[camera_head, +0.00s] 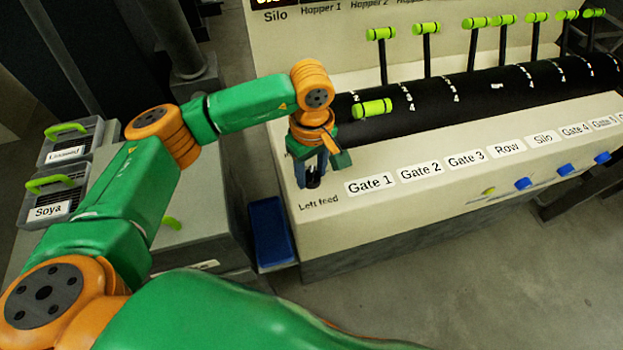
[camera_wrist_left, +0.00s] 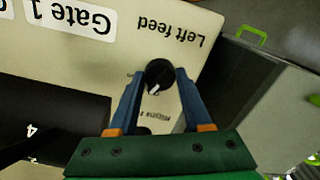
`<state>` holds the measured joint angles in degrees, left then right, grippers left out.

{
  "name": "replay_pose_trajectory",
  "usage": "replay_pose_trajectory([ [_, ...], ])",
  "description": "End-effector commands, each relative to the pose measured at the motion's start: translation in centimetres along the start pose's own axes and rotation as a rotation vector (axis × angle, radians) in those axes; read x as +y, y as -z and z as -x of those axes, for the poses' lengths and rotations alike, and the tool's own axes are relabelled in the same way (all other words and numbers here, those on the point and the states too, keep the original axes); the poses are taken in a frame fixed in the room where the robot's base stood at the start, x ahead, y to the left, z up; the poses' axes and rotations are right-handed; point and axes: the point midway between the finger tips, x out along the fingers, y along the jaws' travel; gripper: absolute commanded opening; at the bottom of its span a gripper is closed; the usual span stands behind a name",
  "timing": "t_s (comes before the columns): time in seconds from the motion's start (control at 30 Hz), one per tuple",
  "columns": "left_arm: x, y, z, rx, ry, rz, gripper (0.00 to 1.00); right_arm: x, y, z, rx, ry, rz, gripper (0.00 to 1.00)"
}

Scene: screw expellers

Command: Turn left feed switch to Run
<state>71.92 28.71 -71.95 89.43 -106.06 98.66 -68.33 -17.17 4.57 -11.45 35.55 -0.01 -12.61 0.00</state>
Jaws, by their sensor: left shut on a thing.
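The left feed switch is a black round knob (camera_wrist_left: 159,76) with a white pointer mark, next to the "Left feed" label on the cream panel (camera_wrist_left: 100,70). My left gripper (camera_head: 313,182) points down at the panel's left end. In the left wrist view its blue fingers (camera_wrist_left: 158,82) are shut on the knob, one on each side. The white mark slants on the knob; the small position labels around it are partly hidden by the fingers, so I cannot read which one it points to. In the head view the knob is mostly hidden by the gripper. My right gripper is not in view.
Right of the gripper run the Gate 1 label (camera_head: 370,184) and several more labels, with blue knobs (camera_head: 523,183) on the front. A black cylinder with green-handled levers (camera_head: 372,108) lies behind. Linseed and Soya bins (camera_head: 48,211) stand at left, by a blue box (camera_head: 270,232).

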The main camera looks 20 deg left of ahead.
Motion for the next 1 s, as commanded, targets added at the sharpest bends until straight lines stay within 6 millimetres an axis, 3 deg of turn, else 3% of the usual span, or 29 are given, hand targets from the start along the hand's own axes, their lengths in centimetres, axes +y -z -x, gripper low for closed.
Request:
replay_pose_trajectory([
  [0.03,0.1,0.1,-0.6,0.004,-0.007,-0.041,0.0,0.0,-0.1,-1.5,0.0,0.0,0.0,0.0],
  [0.1,0.1,0.1,-0.6,0.004,-0.006,-0.107,0.0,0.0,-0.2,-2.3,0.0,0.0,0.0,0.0],
  [0.4,0.1,0.1,-0.3,0.003,-0.005,-0.367,0.0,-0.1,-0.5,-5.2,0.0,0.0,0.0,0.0],
  [1.0,0.1,0.0,0.1,0.002,-0.003,-0.625,0.0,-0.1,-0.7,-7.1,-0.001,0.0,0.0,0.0],
])
